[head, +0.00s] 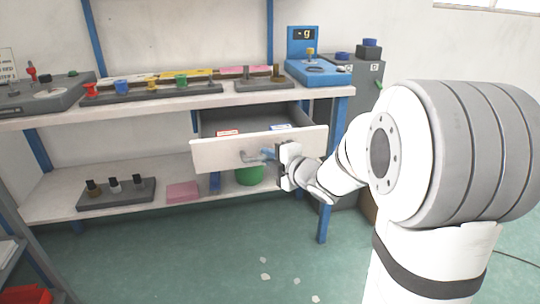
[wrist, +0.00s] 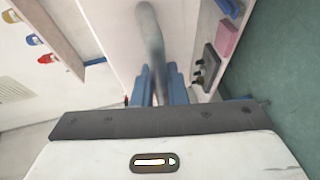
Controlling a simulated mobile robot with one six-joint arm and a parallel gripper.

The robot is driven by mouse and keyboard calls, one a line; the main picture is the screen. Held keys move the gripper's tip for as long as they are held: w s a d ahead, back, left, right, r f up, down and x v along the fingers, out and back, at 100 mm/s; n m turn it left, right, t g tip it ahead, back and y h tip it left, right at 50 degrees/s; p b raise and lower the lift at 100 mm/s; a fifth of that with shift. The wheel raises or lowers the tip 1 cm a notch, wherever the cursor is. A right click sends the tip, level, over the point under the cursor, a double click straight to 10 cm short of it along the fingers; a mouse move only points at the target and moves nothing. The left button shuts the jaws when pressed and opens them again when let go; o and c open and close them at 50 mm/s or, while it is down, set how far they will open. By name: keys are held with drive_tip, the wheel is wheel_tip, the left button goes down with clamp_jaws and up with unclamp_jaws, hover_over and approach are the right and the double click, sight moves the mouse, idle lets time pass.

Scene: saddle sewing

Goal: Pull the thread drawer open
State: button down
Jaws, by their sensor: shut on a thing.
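The thread drawer (head: 222,155) has a pale front and stands pulled out from under the bench top in the head view. Its grey inside shows, with a red-and-white label and a blue-and-white label near the front. A grey bar handle (head: 247,157) sits on the drawer front. My gripper (head: 270,154) is at the right part of this handle, its blue fingers shut on it. In the wrist view the handle (wrist: 149,30) runs down between the two blue fingers (wrist: 160,86). The fingers hide the gripped part.
The bench top (head: 150,103) carries a spool rack (head: 150,92) and a blue scale (head: 318,72). A lower shelf (head: 140,209) holds a dark bottle rack (head: 116,194), a pink block (head: 182,192) and a green container (head: 249,175). Green floor (head: 200,265) in front is open.

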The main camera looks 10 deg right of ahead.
drive_tip(key=shift+s, duration=0.35)
drive_tip(key=c, duration=1.7)
unclamp_jaws()
drive_tip(key=p+v, duration=0.2)
drive_tip(key=v, duration=0.5)
drive_tip(key=shift+s+d, duration=0.25)
drive_tip(key=shift+s, duration=0.1)
